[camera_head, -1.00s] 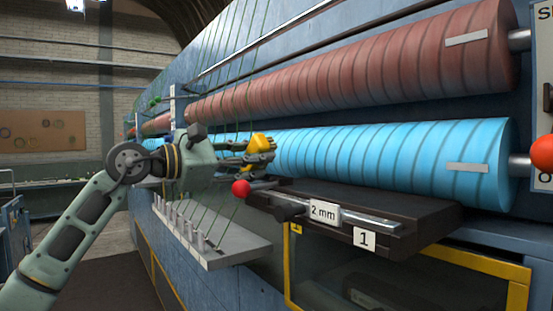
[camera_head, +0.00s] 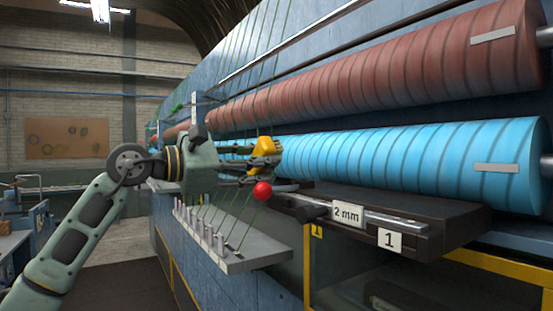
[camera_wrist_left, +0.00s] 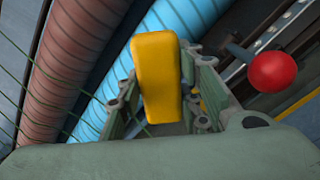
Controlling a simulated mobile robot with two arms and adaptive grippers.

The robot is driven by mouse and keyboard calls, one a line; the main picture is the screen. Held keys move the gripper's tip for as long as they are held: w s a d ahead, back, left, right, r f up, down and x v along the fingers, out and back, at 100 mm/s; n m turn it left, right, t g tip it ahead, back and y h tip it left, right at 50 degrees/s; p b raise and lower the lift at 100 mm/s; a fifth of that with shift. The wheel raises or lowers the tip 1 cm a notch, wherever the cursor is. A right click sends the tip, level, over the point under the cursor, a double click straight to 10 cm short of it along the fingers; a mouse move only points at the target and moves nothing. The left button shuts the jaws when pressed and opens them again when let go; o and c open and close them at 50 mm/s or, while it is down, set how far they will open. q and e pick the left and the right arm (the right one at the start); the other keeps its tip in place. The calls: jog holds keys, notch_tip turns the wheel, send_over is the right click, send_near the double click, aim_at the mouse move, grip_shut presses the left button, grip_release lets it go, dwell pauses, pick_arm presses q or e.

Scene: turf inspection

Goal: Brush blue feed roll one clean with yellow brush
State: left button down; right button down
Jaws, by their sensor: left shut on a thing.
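The blue feed roll (camera_head: 400,160) runs lengthwise along the machine below the red-brown roll, with dark lines around it. It also shows in the left wrist view (camera_wrist_left: 185,18). My left gripper (camera_head: 268,160) is shut on the yellow brush (camera_head: 266,146), at the far part of the blue roll. In the left wrist view the yellow brush (camera_wrist_left: 158,75) stands between the fingers as a yellow block. Its bristles are hidden, and I cannot tell whether it touches the roll. My right gripper is not in view.
A red ball knob (camera_head: 262,190) on a lever is just below my left gripper. A dark ledge with a "2 mm" label (camera_head: 347,214) and a "1" plate (camera_head: 389,240) juts out under the blue roll. Green strands (camera_head: 247,100) run down to a grey shelf with pegs (camera_head: 245,258).

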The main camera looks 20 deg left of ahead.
pick_arm(q)
jog(key=shift+w+d, duration=0.1)
jog(key=shift+d, duration=0.05)
jog(key=shift+s+a, duration=0.25)
jog(key=b+v, duration=0.5)
jog(key=v, duration=1.6)
jog(key=shift+s+a, duration=0.15)
jog(key=shift+s, duration=0.05)
jog(key=shift+w, duration=0.1)
